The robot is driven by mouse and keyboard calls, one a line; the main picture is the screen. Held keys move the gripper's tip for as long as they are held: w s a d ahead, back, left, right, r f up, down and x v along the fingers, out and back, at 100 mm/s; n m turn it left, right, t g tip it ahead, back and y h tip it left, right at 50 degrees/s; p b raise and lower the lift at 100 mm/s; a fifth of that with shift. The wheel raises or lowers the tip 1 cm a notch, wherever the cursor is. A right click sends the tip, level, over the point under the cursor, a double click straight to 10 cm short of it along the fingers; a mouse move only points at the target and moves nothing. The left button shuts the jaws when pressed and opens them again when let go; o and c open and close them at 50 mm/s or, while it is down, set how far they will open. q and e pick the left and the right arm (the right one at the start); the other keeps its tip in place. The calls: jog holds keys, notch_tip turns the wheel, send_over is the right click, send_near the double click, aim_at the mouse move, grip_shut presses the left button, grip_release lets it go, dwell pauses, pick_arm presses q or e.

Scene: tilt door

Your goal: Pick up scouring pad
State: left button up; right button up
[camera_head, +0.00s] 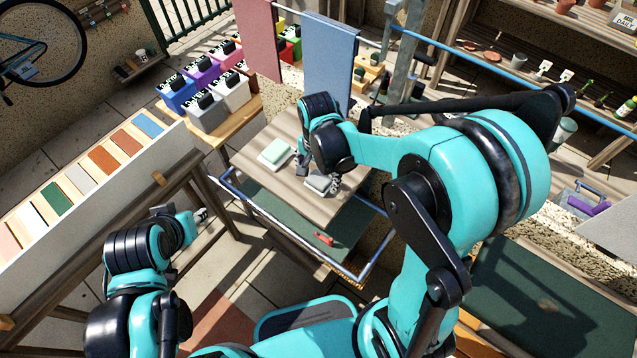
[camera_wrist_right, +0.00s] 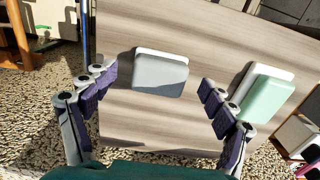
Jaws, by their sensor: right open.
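A grey pad with a pale base (camera_head: 319,184) lies on the wooden panel (camera_head: 250,160). A mint-green pad with a white base (camera_head: 274,152) lies to its left. I cannot tell for certain which one is the scouring pad. My right gripper (camera_head: 318,172) is open above the panel by the grey pad. In the right wrist view, the grey pad (camera_wrist_right: 160,76) shows between the spread fingers (camera_wrist_right: 158,86) and the green pad (camera_wrist_right: 264,96) is outside them, to the right. My left gripper (camera_head: 200,215) is low at the left, small and partly hidden by its arm, away from both pads.
Below the panel is a dark green surface with a blue frame (camera_head: 350,225) and a small red object (camera_head: 323,239). Colored boxes (camera_head: 205,108) stand behind at the left. A pink and a blue towel (camera_head: 330,65) hang behind the panel. A sample board (camera_head: 90,180) stands at the left.

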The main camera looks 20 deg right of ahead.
aim_at(320, 181)
notch_tip(320, 181, down, 2)
jog(key=shift+s, duration=0.1)
jog(key=c, duration=1.4)
jog(key=shift+r, duration=0.2)
jog(key=shift+r, duration=0.25)
jog(key=r, duration=0.1)
jog(key=r+p, duration=0.1)
jog(key=r, duration=0.2)
jog(key=shift+s+d+p, duration=0.25)
jog(key=shift+d+p, duration=0.05)
jog(key=s+d+r+p, duration=0.2)
jog(key=s+d+r, duration=0.4)
jog(key=s+d, duration=0.1)
jog(key=shift+s+d+p, duration=0.2)
jog(key=shift+s+p, duration=0.1)
jog(key=shift+s, duration=0.15)
jog(key=shift+r, duration=0.1)
